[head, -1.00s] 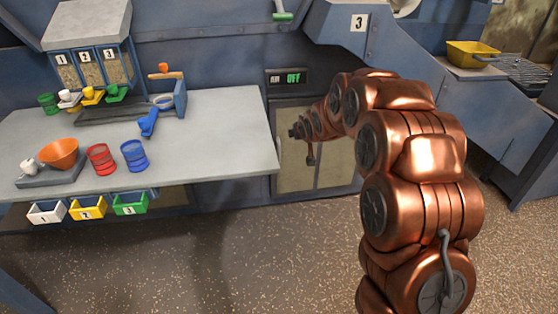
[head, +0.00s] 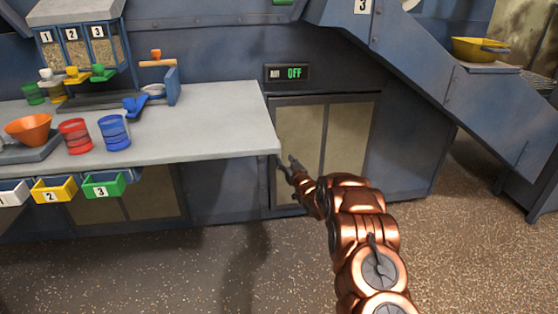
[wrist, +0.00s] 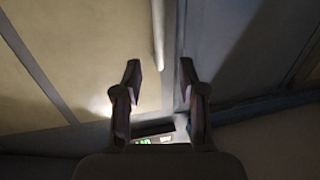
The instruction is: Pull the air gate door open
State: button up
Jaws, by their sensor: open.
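The air gate door (head: 345,135) is a low cabinet front with beige panels in a dark frame, right of the bench end. It looks closed. My gripper (head: 289,165) is in front of its left part, near the bench corner; whether it touches the door is unclear. In the wrist view my gripper (wrist: 159,72) has its two fingers apart with nothing visible between their tips. A pale upright bar (wrist: 158,28), possibly the handle, shows just beyond the fingertips. The display (head: 287,72) above the door reads OFF in green.
The grey bench (head: 205,130) ends close to my gripper on the left, with cups and an orange funnel (head: 28,129) on top. Numbered bins hang under its edge. A sloping blue chute (head: 440,75) is at the right. The speckled floor in front is clear.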

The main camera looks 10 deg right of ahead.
jog(key=shift+w+a+f+b, duration=0.1)
jog(key=shift+w+a+b, duration=0.25)
jog(key=shift+w, duration=0.9)
jog(key=shift+w+a+f+b, duration=0.15)
jog(key=shift+w+b, duration=0.35)
jog(key=shift+w, duration=0.8)
jog(key=shift+w+a+r+b, duration=0.1)
jog(key=shift+w+a+b, duration=0.25)
jog(key=shift+w, duration=0.9)
grip_shut()
